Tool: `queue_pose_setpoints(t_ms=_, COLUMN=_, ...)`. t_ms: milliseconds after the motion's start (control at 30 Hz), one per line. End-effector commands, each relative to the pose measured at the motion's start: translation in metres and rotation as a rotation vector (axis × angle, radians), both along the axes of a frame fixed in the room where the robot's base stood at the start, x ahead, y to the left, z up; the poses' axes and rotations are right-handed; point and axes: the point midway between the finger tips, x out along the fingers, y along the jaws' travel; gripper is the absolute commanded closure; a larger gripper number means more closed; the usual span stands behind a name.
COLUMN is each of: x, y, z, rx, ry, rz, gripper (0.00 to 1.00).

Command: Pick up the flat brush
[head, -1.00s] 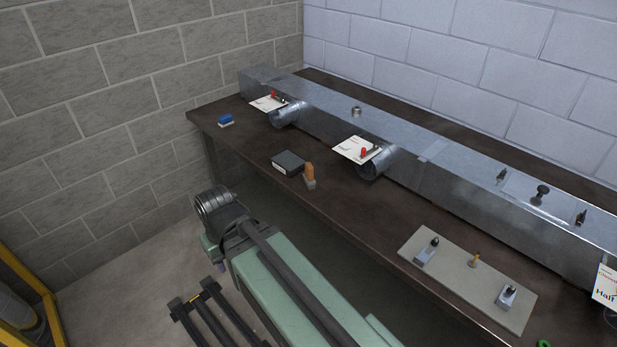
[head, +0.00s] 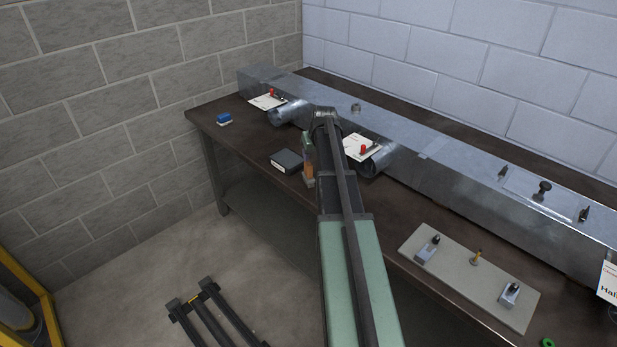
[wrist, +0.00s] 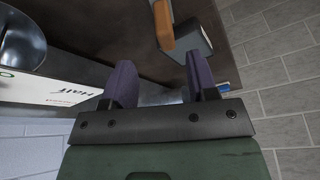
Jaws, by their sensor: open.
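The flat brush (head: 309,178), with an orange-brown handle and a grey lower part, is at the front edge of the dark bench in the head view. My arm partly covers it there. In the wrist view its orange handle (wrist: 162,24) shows at the top, beyond the fingertips. My gripper (wrist: 162,75) is open, with two purple fingers apart and nothing between them. The brush is apart from both fingers. In the head view the fingers cannot be made out clearly.
A black box (head: 287,161) lies just left of the brush. A metal duct (head: 440,165) with round stubs and white cards (head: 362,147) runs along the bench behind. A blue block (head: 224,118) is at the far left. A grey board (head: 468,276) with tools lies to the right.

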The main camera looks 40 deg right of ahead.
Motion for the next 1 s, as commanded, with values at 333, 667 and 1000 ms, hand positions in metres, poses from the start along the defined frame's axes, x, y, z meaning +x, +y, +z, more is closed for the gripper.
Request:
queue_pose_setpoints(t_ms=333, x=0.018, y=-0.003, z=-0.029, rx=-0.040, ry=-0.031, rz=0.060, gripper=0.47)
queue_pose_setpoints(t_ms=667, x=0.030, y=-0.006, z=-0.054, rx=-0.039, ry=-0.030, rz=0.059, gripper=0.47)
queue_pose_setpoints(t_ms=1000, x=0.049, y=-0.011, z=-0.100, rx=-0.039, ry=-0.030, rz=0.058, gripper=0.47)
